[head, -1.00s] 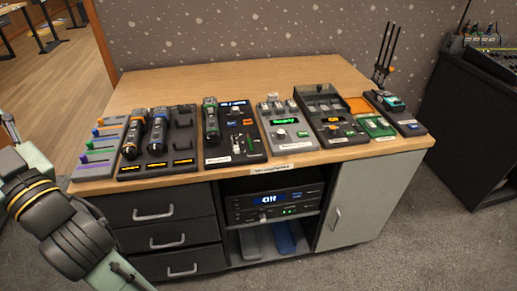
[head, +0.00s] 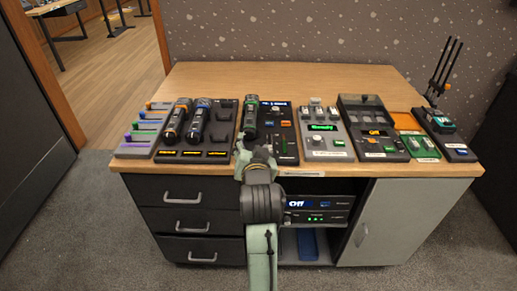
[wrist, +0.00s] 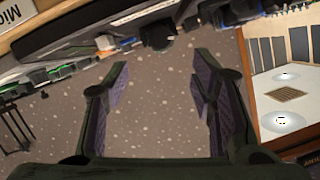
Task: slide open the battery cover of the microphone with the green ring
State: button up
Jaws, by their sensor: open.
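The microphone with the green ring (head: 250,112) lies at the left side of a black panel in the middle of the desk, its ringed head toward the wall. Its near end is close to or behind my gripper, and its battery cover cannot be made out. My gripper (head: 255,157) is over the desk's front edge, just in front of this microphone in the head view. In the wrist view my gripper (wrist: 160,80) has its two fingers wide apart with nothing between them. I cannot tell whether it touches anything.
Two more microphones, one with an orange ring (head: 174,122) and one with a blue ring (head: 198,122), lie on a cradle panel to the left. Coloured faders (head: 140,133) stand at the far left. Several control boxes fill the right. The desk's back strip (head: 285,80) is clear.

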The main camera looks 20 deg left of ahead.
aim_at(250, 133)
jog(key=p+x, duration=0.1)
jog(key=x, duration=0.8)
jog(key=c, duration=1.1)
jog(key=shift+s, duration=0.15)
jog(key=shift+s+d+f+p, duration=0.1)
jog(key=shift+s+d+p, duration=0.15)
jog(key=shift+s, duration=0.65)
jog(key=shift+s+d+r+p, duration=0.1)
jog(key=shift+s+d+p, duration=0.15)
jog(key=shift+s, duration=0.65)
jog(key=shift+s+d+f+p, duration=0.15)
jog(key=shift+s+d, duration=0.15)
jog(key=shift+s, duration=0.55)
jog(key=o, duration=1.2)
jog(key=shift+c, duration=0.2)
